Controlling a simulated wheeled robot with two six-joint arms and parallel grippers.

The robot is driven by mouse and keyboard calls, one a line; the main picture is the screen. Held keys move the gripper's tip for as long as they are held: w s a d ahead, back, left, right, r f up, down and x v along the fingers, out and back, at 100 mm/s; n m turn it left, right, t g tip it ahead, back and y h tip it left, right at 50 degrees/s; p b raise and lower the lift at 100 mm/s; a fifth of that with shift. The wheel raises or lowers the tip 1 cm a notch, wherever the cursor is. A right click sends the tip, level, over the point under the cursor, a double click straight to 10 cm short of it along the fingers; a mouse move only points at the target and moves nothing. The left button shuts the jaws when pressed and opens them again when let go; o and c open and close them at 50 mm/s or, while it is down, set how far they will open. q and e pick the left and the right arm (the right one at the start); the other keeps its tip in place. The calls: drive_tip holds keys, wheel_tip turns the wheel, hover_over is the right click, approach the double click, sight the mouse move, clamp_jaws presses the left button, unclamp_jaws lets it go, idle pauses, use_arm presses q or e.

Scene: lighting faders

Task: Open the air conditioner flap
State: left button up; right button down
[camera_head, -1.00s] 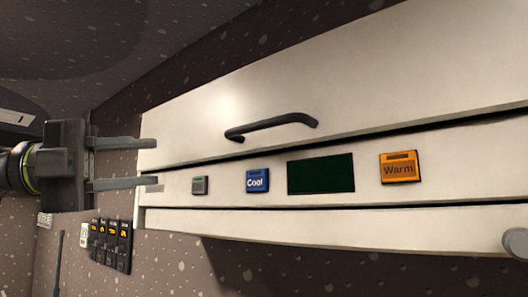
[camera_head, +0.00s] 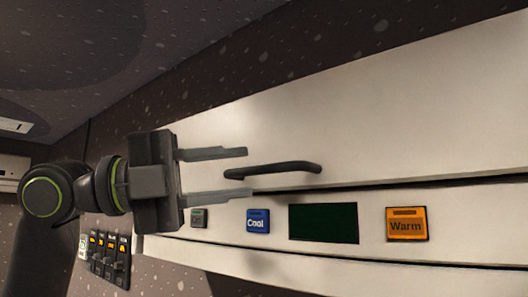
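The air conditioner (camera_head: 430,110) is a long white unit on the wall, with its large upper flap panel lying flat against the body. A dark bar handle (camera_head: 275,170) sits on the flap. My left gripper (camera_head: 248,172) comes in from the left with its two fingers apart, one above and one below the handle's left end. Its tips are close to that end; I cannot tell whether they touch it. Nothing is held between them. My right gripper is not in view.
Below the flap is a strip with a small grey button (camera_head: 199,218), a blue Cool button (camera_head: 257,221), a dark display (camera_head: 323,223) and an orange Warm button (camera_head: 407,224). A black fader panel (camera_head: 108,258) is on the wall at lower left.

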sight(257, 170)
use_arm(q)
drive_tip(key=shift+p+x, duration=0.8)
drive_tip(key=shift+x, duration=1.55)
clamp_jaws()
